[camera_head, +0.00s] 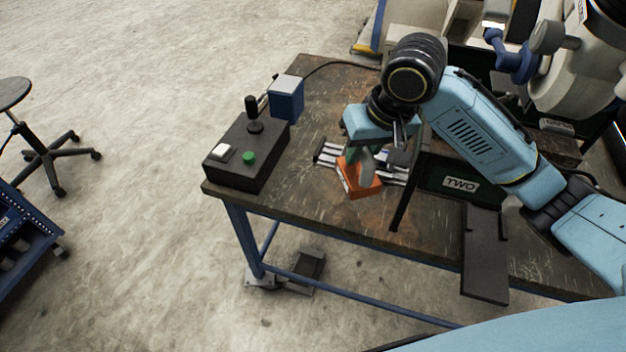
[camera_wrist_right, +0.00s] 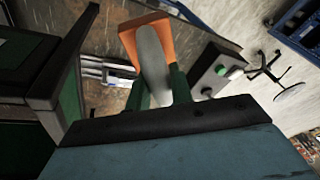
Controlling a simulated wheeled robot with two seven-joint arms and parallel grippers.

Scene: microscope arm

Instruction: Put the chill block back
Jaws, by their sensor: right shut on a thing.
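An orange block with a rounded grey grip, which I take for the chill block (camera_head: 357,182), is near the middle of the worktable in the head view. My right gripper (camera_head: 368,158) is shut on its grey part from above. The right wrist view shows the orange block (camera_wrist_right: 146,38) beyond the gripper's green fingers (camera_wrist_right: 160,88), with the grey part between them. The block is beside or over some silver rails (camera_head: 328,154) on the table. I cannot tell whether it touches the surface. My left gripper is not in view.
A black control box (camera_head: 240,160) with a joystick and buttons stands at the table's left end, a blue box (camera_head: 286,98) behind it. A dark green frame marked TWO (camera_head: 461,184) stands close right of the block. The table's front edge (camera_head: 330,232) is near.

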